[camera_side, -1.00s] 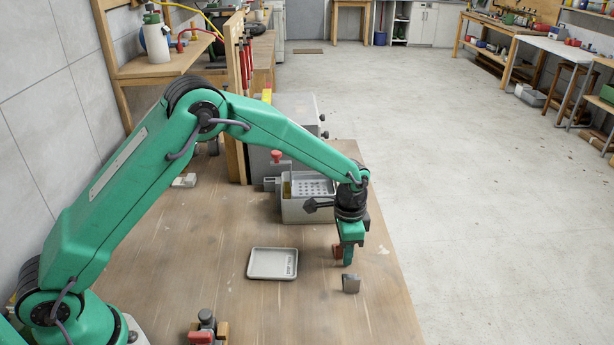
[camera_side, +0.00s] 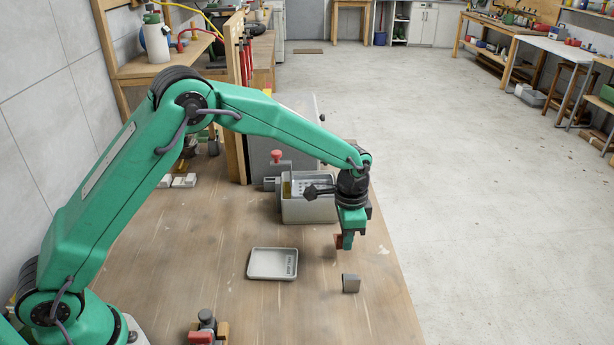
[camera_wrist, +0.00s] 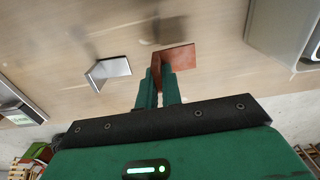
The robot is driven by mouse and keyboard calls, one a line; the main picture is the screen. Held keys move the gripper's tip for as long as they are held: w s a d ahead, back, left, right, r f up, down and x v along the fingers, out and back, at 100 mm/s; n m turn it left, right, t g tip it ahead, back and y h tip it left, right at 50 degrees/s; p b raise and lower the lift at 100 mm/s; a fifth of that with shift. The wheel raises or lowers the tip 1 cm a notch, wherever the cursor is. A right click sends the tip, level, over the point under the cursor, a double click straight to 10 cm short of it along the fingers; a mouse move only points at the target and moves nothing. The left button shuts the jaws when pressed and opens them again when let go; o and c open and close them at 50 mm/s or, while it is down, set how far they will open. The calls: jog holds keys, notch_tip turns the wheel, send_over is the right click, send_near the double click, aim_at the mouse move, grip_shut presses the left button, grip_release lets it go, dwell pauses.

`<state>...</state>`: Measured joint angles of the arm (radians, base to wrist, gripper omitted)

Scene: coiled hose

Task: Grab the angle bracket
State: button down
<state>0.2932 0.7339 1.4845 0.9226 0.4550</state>
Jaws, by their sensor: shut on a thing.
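A reddish-brown angle bracket (camera_side: 339,241) is held between the fingers of my gripper (camera_side: 347,245), just above the table near its right edge. In the wrist view the bracket (camera_wrist: 181,59) shows at the fingertips, one plate standing out to the right; its part between the fingers is hidden. My gripper (camera_wrist: 158,82) is shut on it. A second, grey angle bracket (camera_side: 351,284) stands on the table in front of my gripper, apart from it. The grey bracket also shows left of the fingers in the wrist view (camera_wrist: 108,72).
A shallow white tray (camera_side: 272,275) lies left of my gripper. A grey bin (camera_side: 308,212) stands just behind. The table (camera_side: 200,260) between tray and clamp is clear.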

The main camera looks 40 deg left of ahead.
jog(key=s+d+r, duration=0.7)
jog(key=s, duration=0.1)
jog(key=shift+s+d+r, duration=0.35)
jog(key=shift+d, duration=0.05)
dwell(0.3)
